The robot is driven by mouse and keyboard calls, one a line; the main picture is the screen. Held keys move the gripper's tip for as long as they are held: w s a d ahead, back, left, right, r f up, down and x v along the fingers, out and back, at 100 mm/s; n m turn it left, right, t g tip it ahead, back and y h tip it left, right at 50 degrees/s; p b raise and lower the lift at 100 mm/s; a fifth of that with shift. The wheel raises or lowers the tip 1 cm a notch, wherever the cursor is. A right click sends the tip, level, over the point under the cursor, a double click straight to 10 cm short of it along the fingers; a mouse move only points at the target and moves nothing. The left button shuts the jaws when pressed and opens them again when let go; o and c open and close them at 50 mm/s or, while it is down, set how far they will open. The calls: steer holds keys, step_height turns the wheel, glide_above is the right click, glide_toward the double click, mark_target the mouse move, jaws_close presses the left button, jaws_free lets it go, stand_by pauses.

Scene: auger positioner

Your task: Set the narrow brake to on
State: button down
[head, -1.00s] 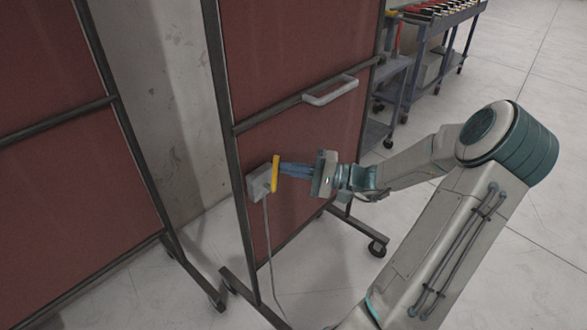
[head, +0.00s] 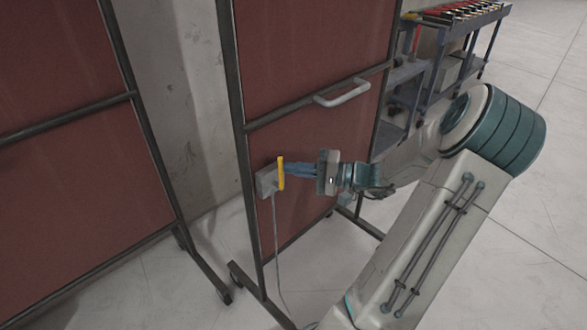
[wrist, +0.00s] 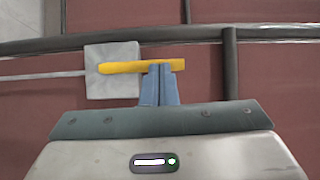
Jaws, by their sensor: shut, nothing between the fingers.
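The brake is a small grey box (head: 266,181) on the red panel, with a yellow lever (head: 281,172) standing upright in the head view. In the wrist view the grey box (wrist: 112,84) shows at left of centre, and the yellow lever (wrist: 125,67) lies across it, its right part reaching past the box. My gripper (head: 288,169) is at the lever from the right. In the wrist view its blue fingers (wrist: 160,70) are shut together, with their tips at the lever's right part. They look to be touching it, with nothing between them. No on or off marking is legible.
The red panel (head: 310,100) has a dark frame, a white handle (head: 342,92) above the box and feet on the floor. A cable (head: 276,240) hangs from the box. Another red panel (head: 75,165) stands left. A tool cart (head: 455,40) stands behind at right.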

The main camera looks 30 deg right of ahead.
steer(key=v, duration=1.4)
steer(key=w+a+r+n+g+h+p, duration=0.1)
steer(key=a+n+g+h+p, duration=0.1)
steer(key=a+g, duration=0.6)
steer(key=a+r+n+g+h+p, duration=0.2)
steer(key=a+g+p, duration=0.15)
steer(key=a, duration=0.85)
steer(key=s+a+r+n+t+h+p, duration=0.1)
steer(key=s+a+r+n+h+p, duration=0.3)
steer(key=s+a+r+h, duration=0.2)
steer(key=shift+s+a+r+h+p, duration=0.2)
steer(key=shift+a+r+h+p, duration=0.1)
steer(key=shift+a+r+h, duration=1.2)
steer(key=shift+a+r+t+y, duration=0.2)
steer(key=shift+r+t+y, duration=0.05)
steer(key=shift+y, duration=0.05)
